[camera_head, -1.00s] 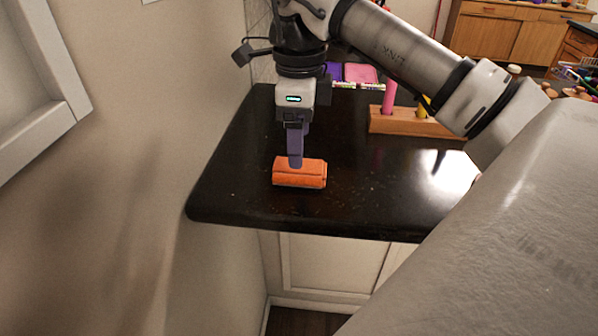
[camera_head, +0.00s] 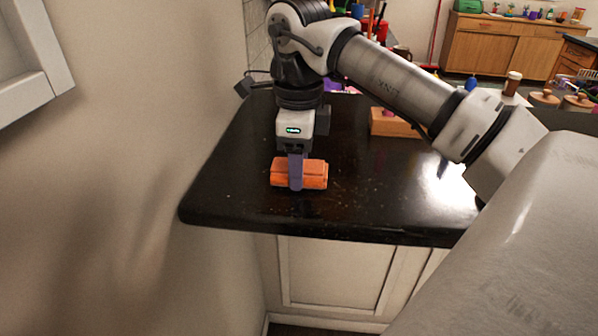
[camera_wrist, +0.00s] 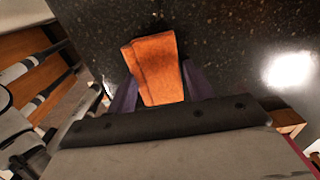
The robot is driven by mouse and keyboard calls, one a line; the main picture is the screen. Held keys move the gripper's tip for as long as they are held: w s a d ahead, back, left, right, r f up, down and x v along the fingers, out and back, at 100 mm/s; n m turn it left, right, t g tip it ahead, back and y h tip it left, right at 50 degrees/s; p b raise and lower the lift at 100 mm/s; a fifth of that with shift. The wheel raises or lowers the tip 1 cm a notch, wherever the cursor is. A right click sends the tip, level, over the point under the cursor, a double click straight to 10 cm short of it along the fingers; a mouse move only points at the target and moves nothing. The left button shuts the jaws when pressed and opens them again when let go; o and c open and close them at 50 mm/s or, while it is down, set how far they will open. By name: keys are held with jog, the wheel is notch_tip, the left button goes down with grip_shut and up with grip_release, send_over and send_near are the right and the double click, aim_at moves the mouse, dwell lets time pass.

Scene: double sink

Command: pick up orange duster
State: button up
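The orange duster (camera_head: 314,174) lies flat on the black countertop near its front edge, a block with a lengthwise groove. My gripper (camera_head: 296,187) points straight down at it, with one purple finger in front of the duster's near side. The far finger is hidden in the head view. In the wrist view the duster (camera_wrist: 156,68) lies between the two purple fingers of my gripper (camera_wrist: 160,82), one on each side. The fingers are spread apart. I cannot tell whether they touch the duster.
The black countertop (camera_head: 236,200) ends close in front of the duster, with white cabinet doors (camera_head: 335,272) below. A wall stands to the left. A wooden block (camera_head: 393,124) sits behind to the right. The counter right of the duster is mostly clear.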

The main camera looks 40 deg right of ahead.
jog(key=c, duration=0.6)
notch_tip(320, 180, up, 10)
jog(key=p, duration=0.7)
jog(key=shift+p, duration=0.3)
jog(key=o, duration=0.3)
jog(key=shift+c, duration=1)
